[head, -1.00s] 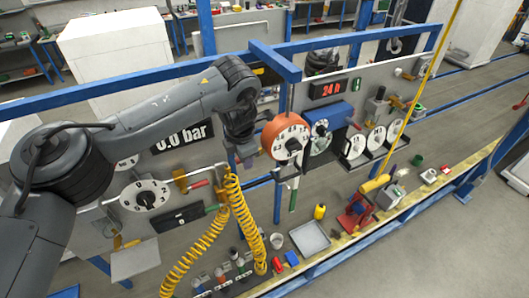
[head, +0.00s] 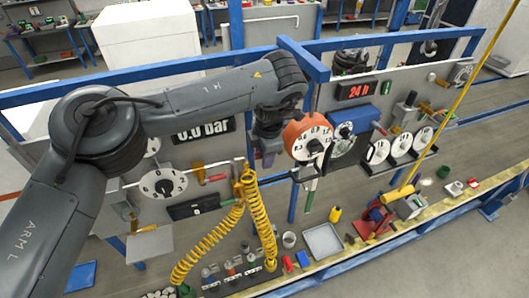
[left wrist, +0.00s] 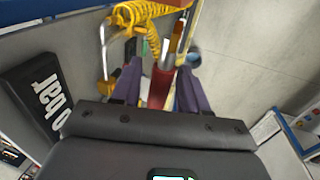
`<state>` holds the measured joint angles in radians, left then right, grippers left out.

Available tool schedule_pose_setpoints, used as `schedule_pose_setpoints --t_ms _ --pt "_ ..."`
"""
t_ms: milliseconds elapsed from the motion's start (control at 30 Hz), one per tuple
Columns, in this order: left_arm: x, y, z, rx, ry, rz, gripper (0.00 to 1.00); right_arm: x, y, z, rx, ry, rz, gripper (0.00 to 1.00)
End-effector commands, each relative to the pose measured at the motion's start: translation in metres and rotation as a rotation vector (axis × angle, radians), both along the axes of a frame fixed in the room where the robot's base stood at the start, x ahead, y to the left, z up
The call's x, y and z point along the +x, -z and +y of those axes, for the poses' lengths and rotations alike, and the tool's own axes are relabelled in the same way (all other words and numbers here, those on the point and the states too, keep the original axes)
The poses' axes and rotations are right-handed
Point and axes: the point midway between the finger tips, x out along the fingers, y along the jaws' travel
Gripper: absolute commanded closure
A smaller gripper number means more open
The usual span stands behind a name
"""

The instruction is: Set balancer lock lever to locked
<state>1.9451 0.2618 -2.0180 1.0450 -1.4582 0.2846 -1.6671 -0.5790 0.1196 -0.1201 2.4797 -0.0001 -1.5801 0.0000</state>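The orange round balancer (head: 308,136) with a white numbered dial hangs on the panel under the blue rail. My left gripper (head: 268,158) is just left of it in the head view, pointing down, with its fingers small and partly hidden. In the left wrist view the two purple fingers (left wrist: 158,88) are spread apart. A red handle (left wrist: 160,86) with a pale metal rod lies between them in the picture; I cannot tell whether they touch it. I cannot tell for sure which part is the balancer lock lever. My right gripper is not in view.
Yellow coiled hoses (head: 262,220) hang just below my left gripper. A red-handled lever (head: 215,178) and a numbered dial (head: 162,185) are on the panel to the left.

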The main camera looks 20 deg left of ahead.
Motion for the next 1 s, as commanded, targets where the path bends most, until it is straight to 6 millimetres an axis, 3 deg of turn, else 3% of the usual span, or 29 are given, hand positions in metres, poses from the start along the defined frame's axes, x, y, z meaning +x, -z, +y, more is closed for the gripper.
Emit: schedule_pose_setpoints --t_ms 300,467,1000 --pt "0.0 -0.003 -0.001 -0.002 0.001 0.0 0.55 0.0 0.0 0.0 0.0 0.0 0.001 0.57" --pt "-0.001 -0.014 -0.003 -0.001 0.002 -0.003 0.55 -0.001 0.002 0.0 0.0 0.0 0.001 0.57" --pt "-0.013 -0.096 -0.015 0.001 0.0 -0.002 0.55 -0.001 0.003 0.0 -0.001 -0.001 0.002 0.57"
